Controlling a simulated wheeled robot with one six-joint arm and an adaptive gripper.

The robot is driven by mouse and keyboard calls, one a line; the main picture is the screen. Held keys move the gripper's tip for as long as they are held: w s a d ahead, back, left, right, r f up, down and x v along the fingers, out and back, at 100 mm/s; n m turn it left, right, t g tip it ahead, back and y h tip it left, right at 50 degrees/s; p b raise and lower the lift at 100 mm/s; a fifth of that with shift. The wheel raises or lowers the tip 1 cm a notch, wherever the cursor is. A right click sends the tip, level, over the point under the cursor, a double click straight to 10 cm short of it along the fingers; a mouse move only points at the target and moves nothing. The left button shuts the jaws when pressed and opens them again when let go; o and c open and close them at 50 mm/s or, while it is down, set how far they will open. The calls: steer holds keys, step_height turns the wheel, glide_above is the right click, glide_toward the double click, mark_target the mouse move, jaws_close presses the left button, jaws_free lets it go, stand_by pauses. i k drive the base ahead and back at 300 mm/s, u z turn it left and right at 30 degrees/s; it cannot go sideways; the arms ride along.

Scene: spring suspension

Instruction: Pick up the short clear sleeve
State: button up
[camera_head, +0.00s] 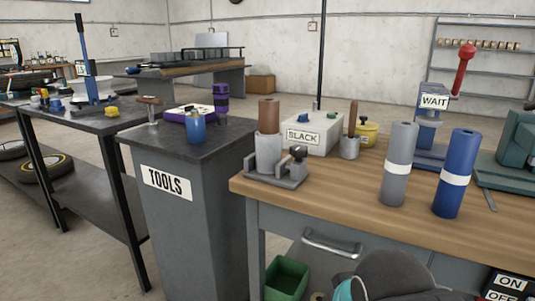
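I cannot make out a short clear sleeve for certain in the head view. Upright cylinders stand on the wooden bench: a grey cylinder with a white band (396,182), a blue cylinder with a white band (449,197), and a brown rod (269,110) rising from a pale grey cylinder (267,146) in a grey fixture (276,173). A dark purple banded cylinder (221,100) stands on the tools cabinet beside a purple-edged tray (188,112). My gripper is not in view; only a dark part of my arm shows at the bottom edge.
A blue cup (196,130) stands on the TOOLS cabinet (181,150). On the bench (340,190) are a SLACK box (316,132), a yellow pot (367,131) and a red-knobbed WAIT lever press (433,120). A green bin (286,278) sits below. The bench's front middle is clear.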

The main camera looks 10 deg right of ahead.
mark_target(269, 150)
steer(key=k, duration=0.5)
steer(key=u, duration=2.15)
steer(key=i, duration=1.75)
steer(key=z, duration=2.3)
